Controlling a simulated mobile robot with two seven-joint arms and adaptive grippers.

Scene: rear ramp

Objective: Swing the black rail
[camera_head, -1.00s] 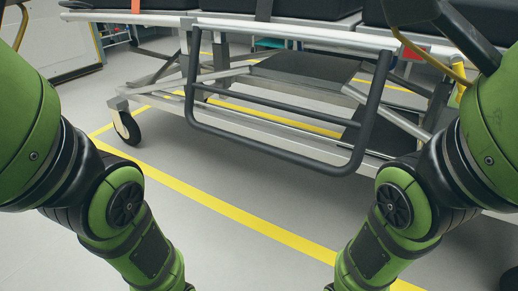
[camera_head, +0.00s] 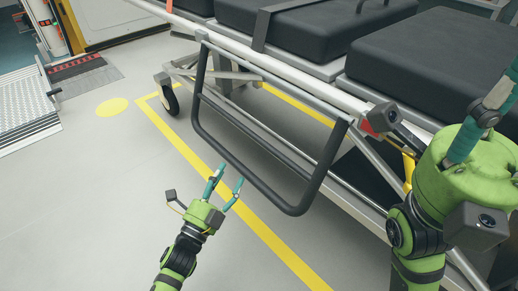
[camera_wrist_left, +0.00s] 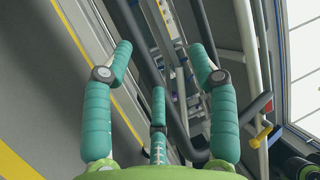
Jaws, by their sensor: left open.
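The black rail (camera_head: 327,167) is a U-shaped tube frame hanging down from the side of a stretcher. It has a thinner crossbar inside its lower bar. My left gripper (camera_head: 229,175) is open and empty, just in front of the rail's lower bar near its left part. I cannot tell if a finger touches it. In the left wrist view the teal fingers (camera_wrist_left: 161,52) are spread, with dark tubes beyond them. My right gripper (camera_head: 488,112) is at the right edge, beside the stretcher, with its teal fingers partly cut off; its opening is unclear.
The stretcher (camera_head: 285,80) has black cushions and a silver side frame. A caster wheel (camera_head: 170,100) stands at its left end. A yellow floor line (camera_head: 185,150) runs beneath. A metal ramp (camera_head: 22,110) is at far left. The grey floor left of the rail is clear.

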